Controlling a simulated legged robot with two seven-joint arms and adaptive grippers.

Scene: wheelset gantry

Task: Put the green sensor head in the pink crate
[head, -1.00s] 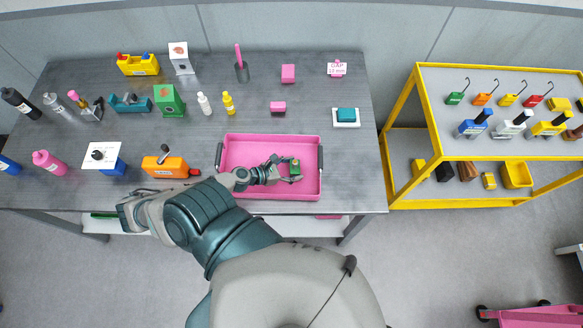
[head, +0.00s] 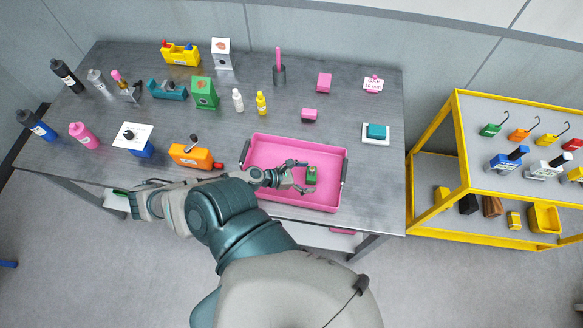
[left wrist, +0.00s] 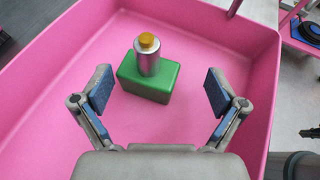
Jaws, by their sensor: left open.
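The green sensor head (head: 312,176) is inside the pink crate (head: 268,144), towards its right part. In the left wrist view the green sensor head (left wrist: 146,89) is a green block with a silver cylinder and a yellow-orange tip, standing upright on the floor of the pink crate (left wrist: 52,75). My left gripper (head: 306,178) is open, with its fingers apart from the block. In the left wrist view the left gripper (left wrist: 160,90) has one finger on each side of the block, with gaps between. My right gripper does not show.
The pink crate stands near the front edge of the grey table (head: 215,125). An orange device (head: 188,155) is left of the crate, and a teal block on a white tray (head: 375,141) is to its right. A yellow cart (head: 459,130) stands right of the table.

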